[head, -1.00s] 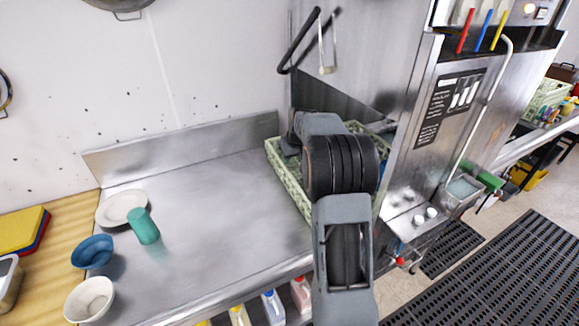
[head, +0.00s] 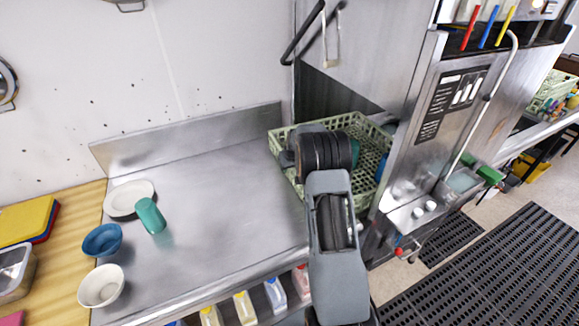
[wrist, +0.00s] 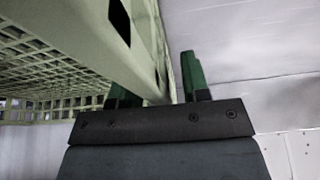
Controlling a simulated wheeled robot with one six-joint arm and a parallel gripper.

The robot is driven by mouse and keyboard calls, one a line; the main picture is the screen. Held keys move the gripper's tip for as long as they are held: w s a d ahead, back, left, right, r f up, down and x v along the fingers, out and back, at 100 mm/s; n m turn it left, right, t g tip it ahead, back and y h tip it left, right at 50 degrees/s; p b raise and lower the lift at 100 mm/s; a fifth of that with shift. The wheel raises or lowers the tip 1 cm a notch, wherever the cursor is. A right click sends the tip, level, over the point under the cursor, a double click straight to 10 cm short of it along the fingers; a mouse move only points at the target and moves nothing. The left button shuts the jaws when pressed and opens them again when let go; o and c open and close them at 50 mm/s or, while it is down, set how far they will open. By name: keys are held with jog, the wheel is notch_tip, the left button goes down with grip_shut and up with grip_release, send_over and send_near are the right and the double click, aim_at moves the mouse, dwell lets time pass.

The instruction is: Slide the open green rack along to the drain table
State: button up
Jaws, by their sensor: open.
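The open green rack (head: 276,144) is a pale green lattice crate at the left mouth of the steel dish machine, at the right end of a steel table (head: 215,195). A teal item and a blue item show inside it; my arm hides much of the rest. In the wrist view, my gripper (wrist: 160,86) is open, its dark green fingertips apart, with the rack's side wall (wrist: 95,50) between or just above them. I cannot tell whether they touch it. My arm hides the fingers in the head view. Which surface is the drain table is not marked.
The dish machine (head: 440,125) stands right of the rack, its hood beside it. A white plate (head: 118,200), teal cup (head: 151,216), blue bowl (head: 102,240) and white bowl (head: 101,286) are at the left. Beyond the machine, another counter (head: 518,147) holds another green rack (head: 548,92).

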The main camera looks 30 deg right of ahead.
dwell(0.3)
grip_shut()
dwell(1.3)
